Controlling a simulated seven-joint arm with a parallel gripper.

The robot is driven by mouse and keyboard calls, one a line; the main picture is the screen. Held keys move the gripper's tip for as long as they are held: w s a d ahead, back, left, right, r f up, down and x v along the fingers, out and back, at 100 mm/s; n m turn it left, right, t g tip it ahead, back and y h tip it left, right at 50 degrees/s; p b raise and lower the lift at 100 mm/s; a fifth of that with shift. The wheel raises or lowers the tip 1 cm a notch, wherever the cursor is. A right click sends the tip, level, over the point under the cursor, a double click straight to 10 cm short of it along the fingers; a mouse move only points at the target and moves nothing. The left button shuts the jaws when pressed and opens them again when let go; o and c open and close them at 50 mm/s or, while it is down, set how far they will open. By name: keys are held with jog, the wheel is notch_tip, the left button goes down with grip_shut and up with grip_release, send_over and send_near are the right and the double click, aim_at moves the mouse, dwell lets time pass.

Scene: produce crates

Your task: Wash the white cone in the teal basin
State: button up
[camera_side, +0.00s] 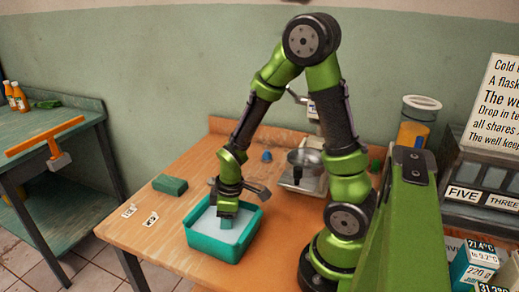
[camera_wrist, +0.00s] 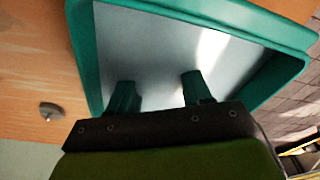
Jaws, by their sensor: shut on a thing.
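The teal basin (camera_side: 213,252) stands on the wooden table and holds pale liquid; its rim and wall also fill much of the wrist view (camera_wrist: 85,60). My gripper (camera_side: 226,222) points down into the basin, with its fingertips at or under the pale surface. In the wrist view my gripper (camera_wrist: 157,88) shows two teal fingers, apart from each other, reaching into the basin. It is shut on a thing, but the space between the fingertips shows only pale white. I cannot make out the outline of the white cone there.
A green block (camera_side: 170,185) and small white labels (camera_side: 150,219) lie left of the basin. A scale with a metal pan (camera_side: 304,160) and a small blue object (camera_side: 267,156) stand behind it. A small grey object (camera_wrist: 51,111) lies on the table beside the basin.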

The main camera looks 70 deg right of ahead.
jog(key=shift+a, duration=0.1)
jog(key=shift+a, duration=1)
notch_tip(320, 180, up, 10)
jog(key=shift+r, duration=0.2)
dwell(0.5)
dwell(1.4)
